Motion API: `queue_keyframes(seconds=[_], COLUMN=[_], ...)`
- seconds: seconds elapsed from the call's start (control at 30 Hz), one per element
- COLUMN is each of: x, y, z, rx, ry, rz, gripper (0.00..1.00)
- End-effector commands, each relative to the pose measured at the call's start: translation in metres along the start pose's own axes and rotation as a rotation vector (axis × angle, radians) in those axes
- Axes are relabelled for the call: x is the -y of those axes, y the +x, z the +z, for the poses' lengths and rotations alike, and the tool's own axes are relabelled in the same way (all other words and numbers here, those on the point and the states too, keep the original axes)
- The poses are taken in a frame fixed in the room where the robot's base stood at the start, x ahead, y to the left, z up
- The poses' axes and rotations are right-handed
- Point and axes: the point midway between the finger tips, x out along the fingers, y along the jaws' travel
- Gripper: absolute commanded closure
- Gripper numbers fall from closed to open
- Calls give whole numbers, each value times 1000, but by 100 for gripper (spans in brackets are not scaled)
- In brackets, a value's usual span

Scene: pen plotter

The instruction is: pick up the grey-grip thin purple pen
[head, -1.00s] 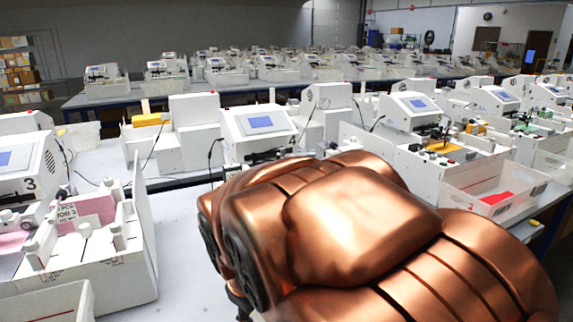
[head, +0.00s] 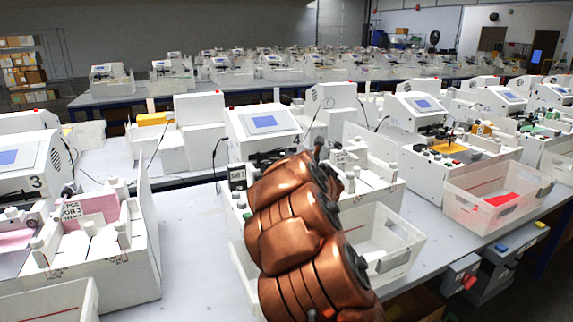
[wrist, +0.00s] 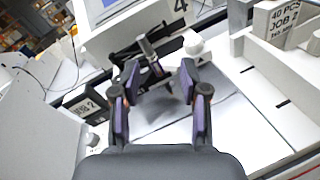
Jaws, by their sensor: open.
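In the wrist view, my gripper (wrist: 160,72) is open, its two dark fingers spread apart. A small grey cylinder with a darker lower end (wrist: 148,47) stands tilted just beyond and between the fingertips, by the dark carriage of machine 4. It may be the grey grip of the pen, but no purple barrel can be made out. Nothing is seen clamped between the fingers. In the head view, the plotter (head: 262,122) with a blue screen stands behind my arm, which hides my gripper and most of the carriage.
A white bin (head: 405,262) stands to the right of my arm, and another bin (head: 478,212) holds something red. White side walls of the plotter flank my gripper. Plotter 3 (head: 25,160) with pink sheets stands at left. The grey tabletop (head: 190,235) between is clear.

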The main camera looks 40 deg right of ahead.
Motion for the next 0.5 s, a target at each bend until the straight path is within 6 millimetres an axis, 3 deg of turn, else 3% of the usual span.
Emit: queue_keyframes(seconds=[0.2,0.5], x=[9,5], y=[18,26], z=[-18,-24], rx=[41,68], ry=[-270,-364], rz=[176,250], gripper=[56,56])
